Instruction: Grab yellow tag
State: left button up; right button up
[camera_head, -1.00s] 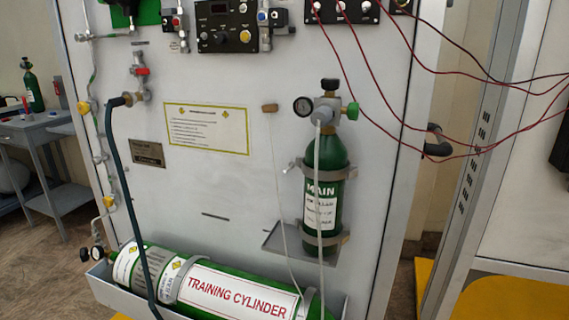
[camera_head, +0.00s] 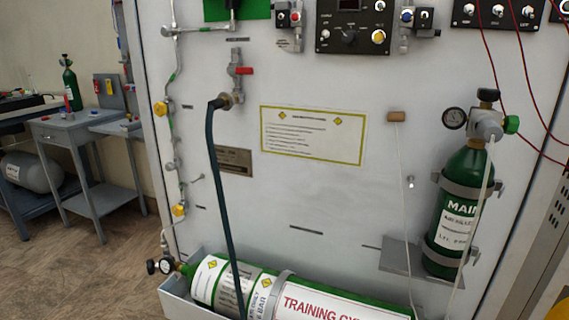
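A small yellow item (camera_head: 109,87), which may be the yellow tag, shows on an upright grey board (camera_head: 116,100) at the left. A small red item (camera_head: 97,86) is beside it on the board. They are too small to make out in detail. The board stands at the back of a grey side table (camera_head: 62,131), left of the large white panel. Neither of my grippers is in view.
The white panel (camera_head: 310,200) fills the middle and right, with a hose (camera_head: 216,180), valves and gauges. A green training cylinder (camera_head: 255,290) lies in a tray at its foot. The main cylinder (camera_head: 462,205) is upright at right. Open floor (camera_head: 90,270) lies at lower left.

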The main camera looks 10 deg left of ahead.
aim_at(109, 89)
jog(key=j, duration=0.45)
jog(key=i+j+u, duration=0.1)
jog(key=j, duration=0.3)
jog(key=i+j, duration=0.15)
jog(key=j, duration=0.3)
jog(key=j+u, duration=0.15)
jog(key=j, duration=0.3)
jog(key=i+j, duration=0.15)
jog(key=j, duration=0.25)
jog(key=i+j+u, duration=0.1)
jog(key=j, duration=0.35)
jog(key=i+j, duration=0.15)
jog(key=j, duration=0.25)
jog(key=i+j+u, duration=0.1)
jog(key=j, duration=0.3)
jog(key=i+j+u, duration=0.25)
jog(key=i+j, duration=0.85)
jog(key=i, duration=0.05)
